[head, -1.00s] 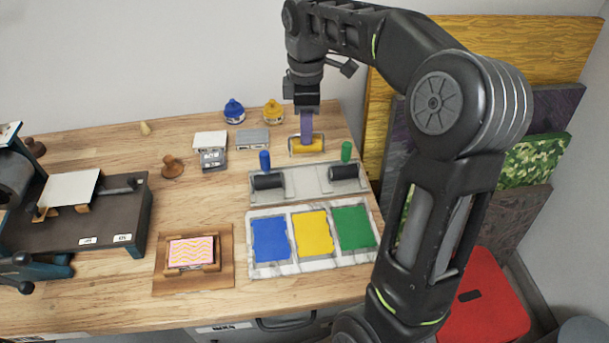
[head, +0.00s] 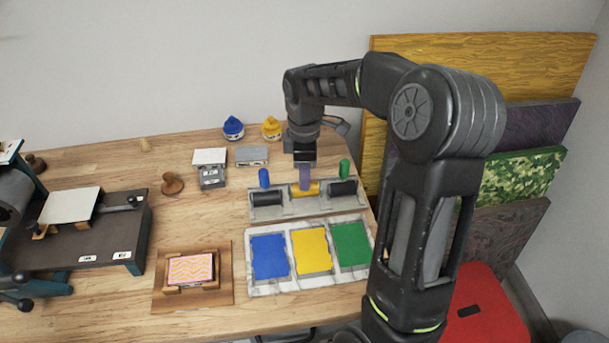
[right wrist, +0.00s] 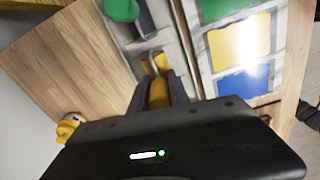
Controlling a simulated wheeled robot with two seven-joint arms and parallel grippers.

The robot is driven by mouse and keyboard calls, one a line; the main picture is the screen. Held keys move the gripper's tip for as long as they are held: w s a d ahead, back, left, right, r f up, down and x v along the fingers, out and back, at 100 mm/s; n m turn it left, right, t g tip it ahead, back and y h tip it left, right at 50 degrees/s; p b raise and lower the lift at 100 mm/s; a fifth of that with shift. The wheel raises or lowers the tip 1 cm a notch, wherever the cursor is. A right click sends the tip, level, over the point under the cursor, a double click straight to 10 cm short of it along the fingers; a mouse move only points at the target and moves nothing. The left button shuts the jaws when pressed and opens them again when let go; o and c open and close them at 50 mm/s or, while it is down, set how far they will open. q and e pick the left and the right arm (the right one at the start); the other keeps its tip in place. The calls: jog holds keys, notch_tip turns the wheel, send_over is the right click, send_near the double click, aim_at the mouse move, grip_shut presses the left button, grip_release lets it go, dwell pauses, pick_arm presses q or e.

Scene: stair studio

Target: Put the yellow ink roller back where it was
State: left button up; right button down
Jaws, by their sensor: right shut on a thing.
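My right gripper (head: 305,184) is shut on the yellow ink roller (head: 313,188), fingers pointing down. The roller is at the middle of the grey roller rack (head: 293,209), between the blue-handled roller (head: 264,180) and the green-handled roller (head: 344,170). In the right wrist view, the yellow handle (right wrist: 158,93) sits between my dark purple fingers, with the rack (right wrist: 174,52) just beyond. The fingers hide part of the roller. I cannot tell whether it rests in the rack or hangs just above. My left gripper is not in view.
An ink tray (head: 290,222) with blue, yellow and green pads lies in front of the rack. Blue (head: 233,129) and yellow (head: 271,128) ink pots stand behind. A press (head: 95,240) stands at left. Bare wood lies around the stamp board (head: 222,275).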

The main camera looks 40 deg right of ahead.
jog(key=shift+f, duration=0.35)
jog(key=shift+f+b, duration=0.4)
jog(key=shift+f, duration=0.15)
jog(key=c, duration=1.2)
grip_release()
jog(key=shift+c, duration=0.2)
jog(key=shift+r, duration=0.2)
jog(key=shift+r+p, duration=0.45)
jog(key=shift+r, duration=0.15)
notch_tip(320, 180, up, 12)
jog(key=shift+f+b, duration=0.2)
jog(key=shift+b, duration=0.2)
